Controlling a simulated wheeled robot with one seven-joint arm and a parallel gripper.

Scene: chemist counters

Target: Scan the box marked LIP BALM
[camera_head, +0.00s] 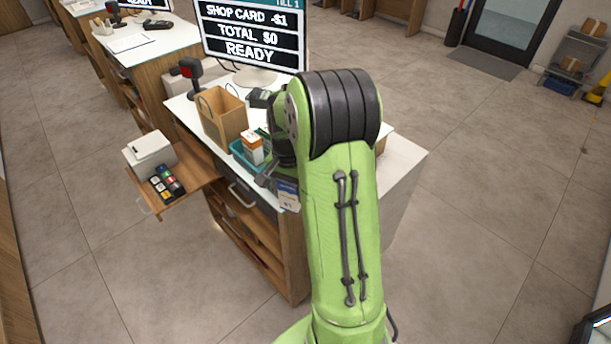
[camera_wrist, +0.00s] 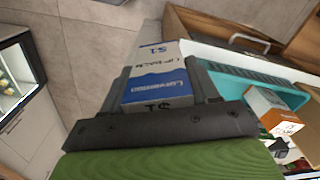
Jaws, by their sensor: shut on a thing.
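My gripper (camera_wrist: 165,88) is shut on a white and blue box (camera_wrist: 158,65), which sticks out between the fingers in the wrist view. Its print is upside down there and seems to read LIP BALM, with "$1". In the head view the box (camera_head: 288,194) hangs beside the counter's front edge, below my wrist; my arm hides part of the gripper. A black scanner with a red face (camera_head: 187,68) stands at the counter's back left, apart from the box. The till screen (camera_head: 252,32) reads "SHOP CARD -$1", "TOTAL $0", "READY".
A teal tray (camera_wrist: 243,78) holds a white and orange box (camera_head: 252,148) and other goods. A paper bag (camera_head: 222,114) stands between tray and scanner. A wooden shelf (camera_head: 186,183) with a white device and small coloured items juts out at left. The counter's right end (camera_head: 400,160) looks clear.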

